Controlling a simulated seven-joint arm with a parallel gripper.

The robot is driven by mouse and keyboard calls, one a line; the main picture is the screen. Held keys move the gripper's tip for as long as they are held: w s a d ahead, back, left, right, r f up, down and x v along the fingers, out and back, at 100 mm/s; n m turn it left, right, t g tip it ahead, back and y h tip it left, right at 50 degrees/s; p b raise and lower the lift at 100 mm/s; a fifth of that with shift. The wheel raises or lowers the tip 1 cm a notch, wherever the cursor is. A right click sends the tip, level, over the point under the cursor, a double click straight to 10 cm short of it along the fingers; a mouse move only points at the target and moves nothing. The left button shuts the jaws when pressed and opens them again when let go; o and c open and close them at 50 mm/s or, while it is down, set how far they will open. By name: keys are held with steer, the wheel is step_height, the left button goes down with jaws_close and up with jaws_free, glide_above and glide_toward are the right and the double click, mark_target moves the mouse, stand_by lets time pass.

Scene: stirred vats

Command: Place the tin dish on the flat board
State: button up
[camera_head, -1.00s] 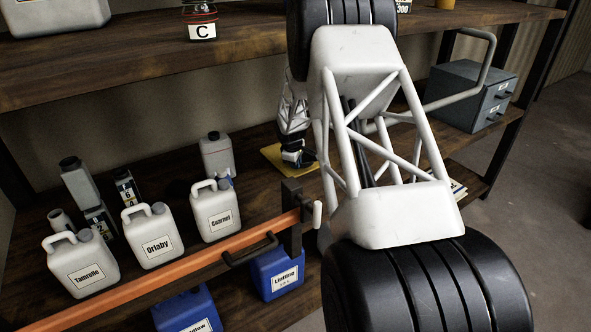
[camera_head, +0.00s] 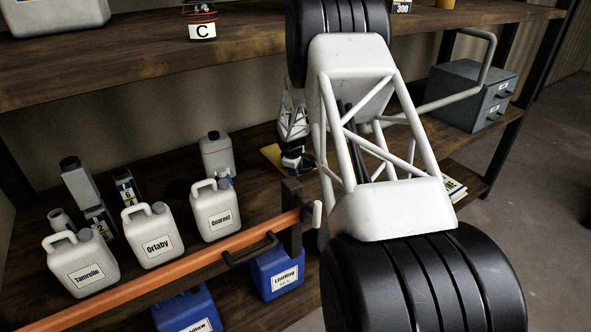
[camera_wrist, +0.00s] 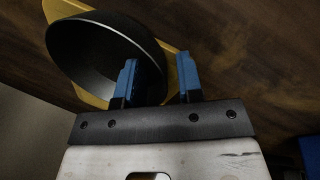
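The tin dish (camera_wrist: 85,50) is a dark, round bowl at the upper left of the wrist view. The flat board (camera_wrist: 175,40) is yellow and shows behind and around the dish; whether the dish touches it I cannot tell for sure. My gripper (camera_wrist: 160,80) has blue fingers standing apart, one over the inside of the dish and one outside its rim. The rim lies between them with a visible gap. In the head view the board (camera_head: 272,154) lies on the lower shelf, partly hidden by my arm and gripper (camera_head: 294,162). The dish is not clear there.
White jugs (camera_head: 152,237), grey bottles (camera_head: 79,180) and a grey canister (camera_head: 217,154) stand left of the board. A grey drawer cabinet (camera_head: 465,95) stands right. The upper shelf (camera_head: 110,65) hangs above.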

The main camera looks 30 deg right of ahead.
steer(key=shift+r, duration=0.45)
steer(key=v, duration=0.2)
steer(key=shift+s+a+r, duration=0.15)
steer(key=shift+a+r, duration=0.1)
steer(key=s+a, duration=0.2)
steer(key=a, duration=0.1)
steer(key=s+a, duration=0.2)
steer(key=a, duration=0.1)
steer(key=s+a, duration=0.2)
steer(key=a, duration=0.1)
steer(key=shift+s+a+f, duration=0.1)
steer(key=shift+a, duration=0.3)
